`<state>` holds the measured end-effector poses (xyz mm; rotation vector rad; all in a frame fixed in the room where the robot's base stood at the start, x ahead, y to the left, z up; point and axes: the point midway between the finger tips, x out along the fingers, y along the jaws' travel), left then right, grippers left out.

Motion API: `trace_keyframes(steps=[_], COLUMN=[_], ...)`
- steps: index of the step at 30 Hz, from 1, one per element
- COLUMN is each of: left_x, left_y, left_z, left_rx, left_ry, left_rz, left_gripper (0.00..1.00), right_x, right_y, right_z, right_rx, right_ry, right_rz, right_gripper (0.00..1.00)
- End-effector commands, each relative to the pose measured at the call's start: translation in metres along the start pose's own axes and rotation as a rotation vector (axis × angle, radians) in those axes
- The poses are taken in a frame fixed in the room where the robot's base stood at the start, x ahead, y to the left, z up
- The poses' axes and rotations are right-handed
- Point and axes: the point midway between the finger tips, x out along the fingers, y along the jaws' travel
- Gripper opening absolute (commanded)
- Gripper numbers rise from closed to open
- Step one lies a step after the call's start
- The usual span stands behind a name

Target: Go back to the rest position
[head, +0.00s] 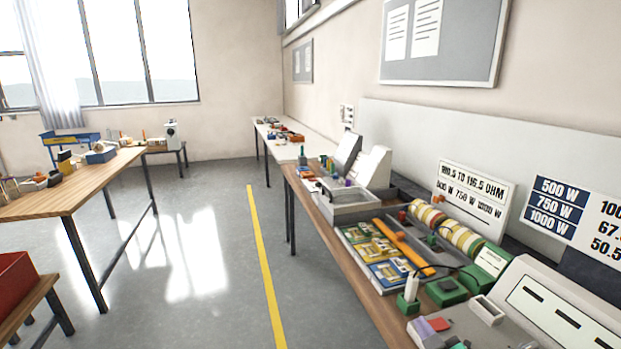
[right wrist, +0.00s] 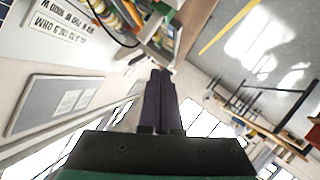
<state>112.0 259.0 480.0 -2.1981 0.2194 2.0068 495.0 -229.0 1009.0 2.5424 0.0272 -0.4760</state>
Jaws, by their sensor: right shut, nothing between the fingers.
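My right gripper (right wrist: 160,74) shows in the right wrist view, with its two dark fingers side by side, shut and empty. It points out over the room, apart from any object, with the workbench items beyond its tips. In the head view I make out neither gripper. My left gripper is in no view. The workbench (head: 373,292) runs along the right wall in the head view, crowded with equipment.
Striped rolls (head: 447,229), a grey tray (head: 347,207) and a white panel box (head: 562,310) stand on the bench. A yellow floor line (head: 264,265) runs along the open grey floor. A wooden table (head: 75,188) stands at left, with a red bin (head: 16,283) near it.

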Motion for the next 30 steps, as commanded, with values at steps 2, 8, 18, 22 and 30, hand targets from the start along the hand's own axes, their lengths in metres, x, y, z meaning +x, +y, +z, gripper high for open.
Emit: trace_keyframes(steps=[2,8,18,22,30], left_x=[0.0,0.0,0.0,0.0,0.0], left_y=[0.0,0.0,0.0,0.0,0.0], left_z=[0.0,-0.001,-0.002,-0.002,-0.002], left_rx=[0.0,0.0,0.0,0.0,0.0], left_ry=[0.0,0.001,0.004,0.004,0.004], left_rz=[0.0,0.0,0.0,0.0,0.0], left_gripper=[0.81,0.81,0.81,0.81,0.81], right_x=[-0.013,-0.062,-0.107,-0.087,-0.07], right_y=[-0.017,-0.059,-0.122,-0.148,-0.218], right_z=[0.05,0.133,0.214,0.252,0.369], right_rx=[0.097,0.24,0.326,0.32,0.301], right_ry=[-0.187,-0.538,-0.851,-0.871,-0.928], right_rz=[-0.066,-0.229,-0.419,-0.427,-0.451], right_gripper=[0.0,0.0,0.0,0.0,0.0])
